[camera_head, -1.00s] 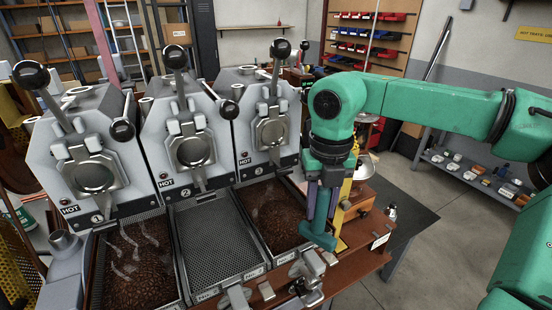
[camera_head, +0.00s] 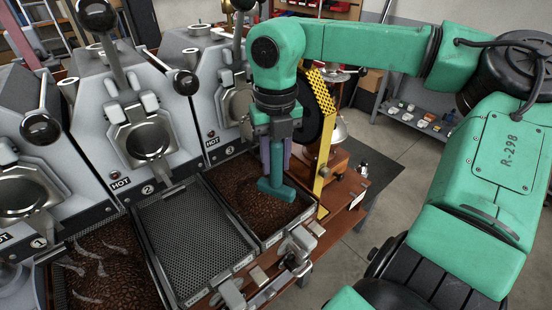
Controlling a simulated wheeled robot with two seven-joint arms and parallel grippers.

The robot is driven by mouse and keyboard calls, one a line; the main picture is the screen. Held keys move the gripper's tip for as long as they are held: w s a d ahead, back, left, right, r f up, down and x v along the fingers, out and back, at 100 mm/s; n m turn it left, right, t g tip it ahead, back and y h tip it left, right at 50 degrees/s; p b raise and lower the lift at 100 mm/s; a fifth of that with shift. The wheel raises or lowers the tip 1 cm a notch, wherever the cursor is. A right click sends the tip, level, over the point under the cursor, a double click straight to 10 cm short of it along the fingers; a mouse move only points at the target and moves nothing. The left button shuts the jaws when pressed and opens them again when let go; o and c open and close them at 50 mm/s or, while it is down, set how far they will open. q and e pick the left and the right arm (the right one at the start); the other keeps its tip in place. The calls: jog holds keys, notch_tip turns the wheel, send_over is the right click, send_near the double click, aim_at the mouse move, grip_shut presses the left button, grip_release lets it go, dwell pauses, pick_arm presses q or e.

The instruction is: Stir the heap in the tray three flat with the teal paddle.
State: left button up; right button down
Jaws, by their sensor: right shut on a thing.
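Tray three (camera_head: 294,228) is the rightmost tray, below roaster three, and holds a layer of dark brown beans (camera_head: 236,182). The teal paddle (camera_head: 276,178) hangs upright from my right gripper (camera_head: 277,143). Its wide foot is at the beans in the right-hand part of tray three. I cannot tell how deep it sits. The paddle and arm hide part of the tray's back right. My left gripper is not in view.
Tray two (camera_head: 190,238) is empty with a mesh floor. Tray one's beans (camera_head: 108,268) give off smoke. Roasters marked HOT stand behind the trays, with levers rising. A yellow perforated guard (camera_head: 325,165) stands close right of the paddle. Metal clamps (camera_head: 298,248) line the front edge.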

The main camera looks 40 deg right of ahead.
aim_at(278, 185)
notch_tip(278, 185, down, 8)
jog(key=b, duration=0.6)
jog(key=shift+b, duration=0.4)
jog(key=shift+d+r, duration=0.1)
jog(key=shift+d, duration=0.2)
jog(key=d, duration=0.4)
jog(key=shift+s+d, duration=0.1)
jog(key=shift+d, duration=0.15)
jog(key=shift+a, duration=0.1)
jog(key=a, duration=1)
jog(key=shift+b, duration=0.4)
